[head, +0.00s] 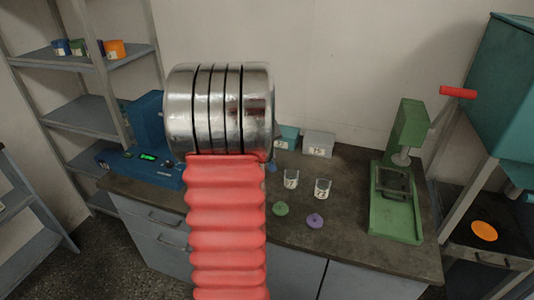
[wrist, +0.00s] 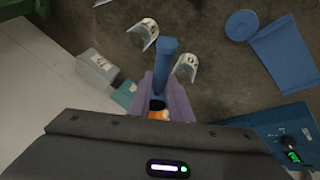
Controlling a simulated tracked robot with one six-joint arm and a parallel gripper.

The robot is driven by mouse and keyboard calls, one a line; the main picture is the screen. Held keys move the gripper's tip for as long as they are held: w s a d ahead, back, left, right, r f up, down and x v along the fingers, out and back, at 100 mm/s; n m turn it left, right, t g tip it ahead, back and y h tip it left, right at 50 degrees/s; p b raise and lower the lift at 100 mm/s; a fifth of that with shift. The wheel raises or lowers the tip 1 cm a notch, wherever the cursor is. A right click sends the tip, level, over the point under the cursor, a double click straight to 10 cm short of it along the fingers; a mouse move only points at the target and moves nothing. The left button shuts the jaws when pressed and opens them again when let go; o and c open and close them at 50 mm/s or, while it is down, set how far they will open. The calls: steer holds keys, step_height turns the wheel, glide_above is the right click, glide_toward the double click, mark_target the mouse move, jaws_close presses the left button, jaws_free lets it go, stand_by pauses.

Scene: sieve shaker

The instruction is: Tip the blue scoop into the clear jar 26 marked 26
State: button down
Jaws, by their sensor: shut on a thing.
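My gripper (wrist: 168,96) is shut on the blue scoop (wrist: 166,58), which stands out beyond the fingers in the wrist view. One clear jar (wrist: 186,67) is just right of the scoop there, and another clear jar (wrist: 143,35) is up and to its left. Both have white labels whose numbers I cannot read surely, so I cannot tell which is 26. In the head view the two jars, one at left (head: 291,180) and one at right (head: 323,188), stand on the bench. My arm hides the gripper and scoop there. Whether the scoop holds anything is unclear.
A blue machine (head: 150,165) with a green display stands at left on the bench. A green press (head: 397,215) stands at right. A green lid (head: 280,209) and a purple lid (head: 315,220) lie in front of the jars. A teal box (head: 288,134) and grey box (head: 319,142) stand behind.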

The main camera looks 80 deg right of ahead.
steer(key=shift+w+a+n+g+h, duration=0.1)
steer(key=shift+w+n+g+h, duration=0.15)
steer(key=shift+g+h, duration=0.6)
steer(key=shift+w+a+f+n+g+h, duration=0.15)
steer(key=shift+w+f+n+g+h, duration=0.25)
steer(key=shift+n+g+h, duration=0.85)
steer(key=shift+w+a+f+n+g+h, duration=0.2)
steer(key=shift+w+f+n+g+h, duration=0.2)
steer(key=shift+g+h, duration=1.65)
steer(key=shift+w+a+f+n+g+h, duration=0.25)
steer(key=shift+n+g+h, duration=0.75)
steer(key=shift+g, duration=1.25)
steer(key=shift+w+d, duration=0.1)
steer(key=shift+w, duration=0.05)
steer(key=shift+r, duration=0.15)
steer(key=m+t+y, duration=0.1)
steer(key=r+m+t+y, duration=0.1)
steer(key=y, duration=0.1)
steer(key=shift+s+d, duration=0.1)
steer(key=shift+s, duration=0.25)
